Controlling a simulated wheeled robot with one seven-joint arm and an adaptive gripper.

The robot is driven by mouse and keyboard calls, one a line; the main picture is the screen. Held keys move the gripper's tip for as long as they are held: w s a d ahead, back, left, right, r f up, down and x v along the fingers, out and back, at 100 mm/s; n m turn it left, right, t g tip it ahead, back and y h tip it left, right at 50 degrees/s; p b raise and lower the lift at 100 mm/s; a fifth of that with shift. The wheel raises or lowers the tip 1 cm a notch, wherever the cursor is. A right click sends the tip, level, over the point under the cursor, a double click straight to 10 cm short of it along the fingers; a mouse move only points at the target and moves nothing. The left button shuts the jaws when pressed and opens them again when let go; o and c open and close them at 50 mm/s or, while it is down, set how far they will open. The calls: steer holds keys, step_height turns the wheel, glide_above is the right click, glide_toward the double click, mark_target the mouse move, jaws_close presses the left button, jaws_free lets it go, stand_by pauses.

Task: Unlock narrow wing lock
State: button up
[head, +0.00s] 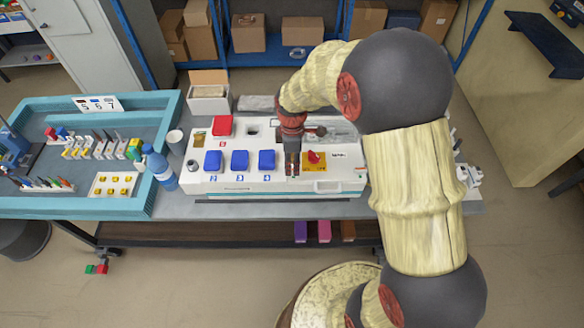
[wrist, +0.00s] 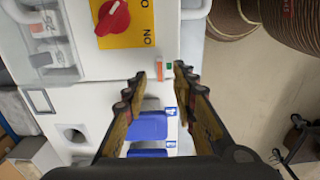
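My gripper (head: 292,172) points down over the front of the white socket box (head: 215,183), between the blue cover numbered 4 (head: 267,159) and the yellow plate with a red knob (head: 313,157). In the wrist view my gripper (wrist: 160,70) is open and empty. No part is clearly recognisable as the narrow wing lock. My arm hides part of the box's right end.
An open carton (head: 209,100) stands behind.

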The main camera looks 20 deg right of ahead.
steer(key=shift+f, duration=1.15)
steer(key=shift+c, duration=1.1)
jaws_close()
